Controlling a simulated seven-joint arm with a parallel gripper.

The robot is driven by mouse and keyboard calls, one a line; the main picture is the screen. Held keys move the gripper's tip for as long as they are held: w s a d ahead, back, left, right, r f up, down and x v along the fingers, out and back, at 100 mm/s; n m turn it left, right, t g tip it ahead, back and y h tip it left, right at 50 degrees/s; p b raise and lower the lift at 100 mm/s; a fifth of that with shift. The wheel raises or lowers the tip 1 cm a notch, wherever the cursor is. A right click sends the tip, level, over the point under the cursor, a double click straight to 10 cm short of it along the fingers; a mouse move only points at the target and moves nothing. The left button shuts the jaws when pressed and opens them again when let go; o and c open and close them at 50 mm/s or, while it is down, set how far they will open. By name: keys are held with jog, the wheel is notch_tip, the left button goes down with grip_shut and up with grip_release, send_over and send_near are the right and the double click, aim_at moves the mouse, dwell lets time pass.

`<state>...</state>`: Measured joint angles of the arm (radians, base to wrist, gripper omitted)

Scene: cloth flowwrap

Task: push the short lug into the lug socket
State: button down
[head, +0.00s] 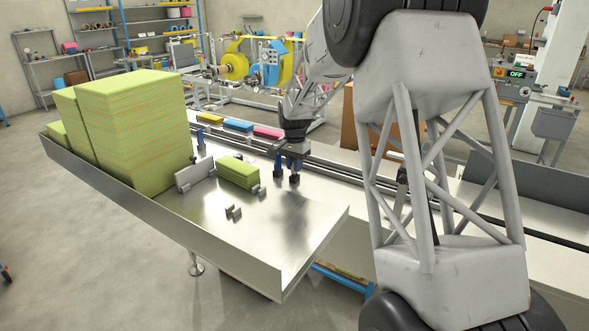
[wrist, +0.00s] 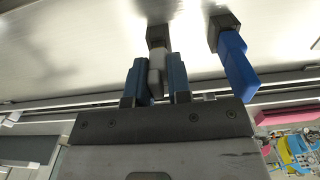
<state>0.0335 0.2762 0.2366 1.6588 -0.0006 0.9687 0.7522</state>
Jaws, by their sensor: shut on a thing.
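My gripper (head: 294,168) points down over the right part of the metal table (head: 210,222). In the wrist view its two blue fingers (wrist: 157,75) are shut on a short, light grey lug (wrist: 157,62). The far end of the lug meets a dark, square socket (wrist: 158,34) on the table; the socket also shows in the head view (head: 294,180). I cannot tell how deep the lug sits. A blue upright lug (wrist: 235,55) stands in another dark block (wrist: 222,22) beside it, apart from the fingers; it also shows in the head view (head: 277,164).
A small green cloth stack (head: 238,172) lies left of my gripper, near a grey upright plate (head: 195,174) and small brackets (head: 234,212). Tall green stacks (head: 135,120) fill the table's left end. Coloured packs (head: 238,125) lie behind, along the conveyor. The table's front right is clear.

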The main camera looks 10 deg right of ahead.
jog(key=shift+r, duration=1.9)
jog(key=c, duration=1.8)
grip_release()
grip_shut()
jog(key=shift+d, duration=0.1)
send_near(358, 171)
jog(key=s+a+f, duration=0.1)
jog(key=s+a, duration=0.1)
jog(key=s, duration=0.1)
jog(key=shift+w+d+f, duration=0.1)
jog(key=shift+d+f, duration=0.05)
jog(key=shift+f, duration=0.9)
jog(key=shift+d+f, duration=0.15)
jog(key=shift+f, duration=0.9)
jog(key=shift+f, duration=1.55)
